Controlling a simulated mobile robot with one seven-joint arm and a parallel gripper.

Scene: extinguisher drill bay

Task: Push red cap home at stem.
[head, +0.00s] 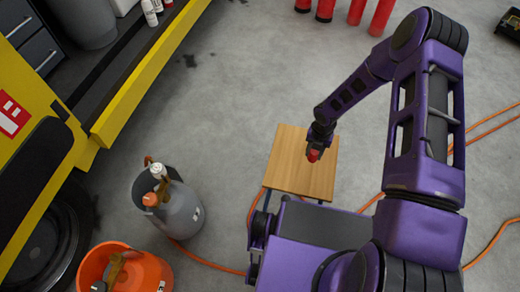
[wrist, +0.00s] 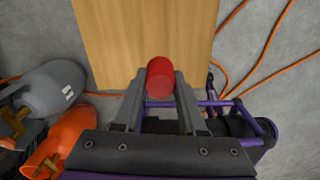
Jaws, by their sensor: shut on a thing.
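My gripper (head: 315,149) is shut on a red cap (head: 313,156), over the small wooden table. In the wrist view the round red cap (wrist: 160,76) sits between the two grey fingertips (wrist: 158,92). I cannot tell how high it is above the tabletop. I cannot make out a bare stem with certainty. A grey cylinder (head: 182,214) with pale and orange fittings on top stands on the floor to the left. Brass-coloured valve parts (wrist: 13,122) show beside the grey cylinder in the wrist view. The cap is apart from them.
The wooden table (head: 290,180) has a bare top. An orange container (head: 144,272) stands at the lower left. A yellow vehicle (head: 110,110) fills the left side. Red cylinders (head: 381,16) stand at the back. Orange hoses (head: 488,134) cross the floor. Open floor lies between vehicle and table.

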